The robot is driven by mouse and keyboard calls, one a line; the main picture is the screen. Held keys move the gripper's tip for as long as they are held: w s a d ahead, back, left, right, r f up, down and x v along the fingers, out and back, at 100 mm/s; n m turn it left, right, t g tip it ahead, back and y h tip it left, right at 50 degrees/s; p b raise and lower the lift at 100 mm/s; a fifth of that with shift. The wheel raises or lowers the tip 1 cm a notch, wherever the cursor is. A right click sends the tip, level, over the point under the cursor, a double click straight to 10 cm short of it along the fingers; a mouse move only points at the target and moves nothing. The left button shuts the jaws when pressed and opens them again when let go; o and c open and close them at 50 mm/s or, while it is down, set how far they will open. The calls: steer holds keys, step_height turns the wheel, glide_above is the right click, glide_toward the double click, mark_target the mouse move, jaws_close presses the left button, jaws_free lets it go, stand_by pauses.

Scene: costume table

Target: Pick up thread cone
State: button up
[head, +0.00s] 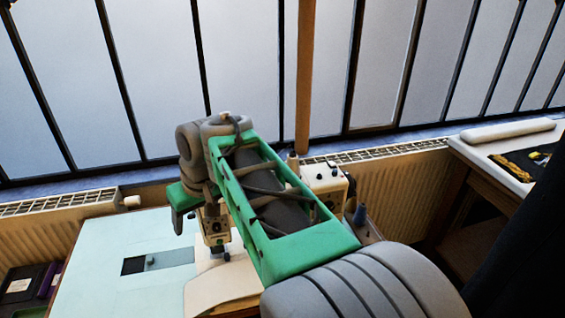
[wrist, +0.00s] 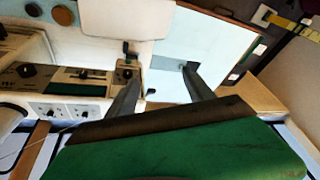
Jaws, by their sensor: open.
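A paler cone-like shape (head: 292,165) shows behind my arm, partly hidden. My gripper (wrist: 161,75) shows two dark fingers apart with nothing between them in the wrist view. They are over the sewing machine (wrist: 75,85) and the light blue table (wrist: 175,50). In the head view my gripper (head: 178,215) is left of the machine, well apart from the blue cone. I cannot make out a cone in the wrist view.
The light blue sewing table (head: 95,260) has clear room at left. A radiator (head: 400,185) and barred windows stand behind. A white side table (head: 500,150) with a roll is at right. Dark boxes (head: 28,285) lie at lower left. My arm hides part of the machine.

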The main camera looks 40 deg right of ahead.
mark_target(293, 156)
steer(key=w+d+r, duration=0.3)
steer(key=w+d, duration=0.1)
steer(key=d, duration=0.5)
steer(key=shift+t+h, duration=0.4)
steer(key=s+d+r, duration=0.1)
steer(key=d, duration=0.6)
steer(key=s+d+r, duration=0.1)
steer(key=d, duration=0.7)
steer(key=s+d+r+p, duration=0.1)
steer(key=d, duration=0.6)
steer(key=shift+s+d+r, duration=0.15)
steer(key=shift+d, duration=0.05)
steer(key=shift+s+d, duration=0.35)
steer(key=shift+d, duration=0.25)
steer(key=b+x, duration=0.1)
steer(key=x, duration=0.1)
steer(key=b+x, duration=0.2)
steer(key=x, duration=0.1)
steer(key=b+x, duration=0.2)
steer(key=shift+s+f, duration=0.25)
steer(key=shift+f, duration=0.3)
steer(key=shift+s+r, duration=0.1)
jaws_close()
